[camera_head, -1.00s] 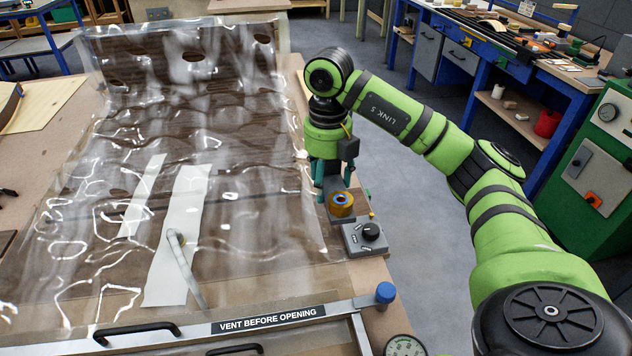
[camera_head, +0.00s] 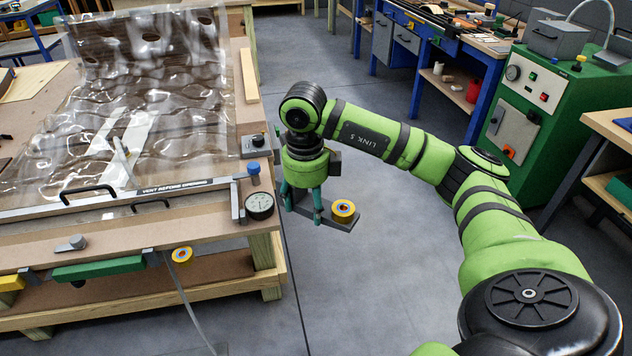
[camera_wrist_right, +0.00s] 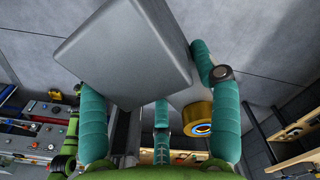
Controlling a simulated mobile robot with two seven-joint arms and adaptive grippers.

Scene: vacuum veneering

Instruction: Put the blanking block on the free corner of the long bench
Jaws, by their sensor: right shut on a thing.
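My right gripper (camera_head: 303,206) is shut on the grey blanking block (camera_head: 340,223) and holds it over open floor, right of the bench with the clear film. A yellow-orange ring with a blue centre (camera_head: 343,208) sits on the block's right part. In the right wrist view, the block (camera_wrist_right: 125,50) is a thick grey piece between the teal fingers, with the ring (camera_wrist_right: 198,120) beside the right finger. The pale wooden bench (camera_head: 215,226) at left carries the clear film sheet. A blue-framed bench (camera_head: 462,62) stands at the back. My left gripper is out of view.
A small knob box (camera_head: 257,143) and a round gauge (camera_head: 259,205) sit at the left bench's right edge. A green machine cabinet (camera_head: 520,120) and a wooden table (camera_head: 612,125) stand at right. Grey floor lies clear between them.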

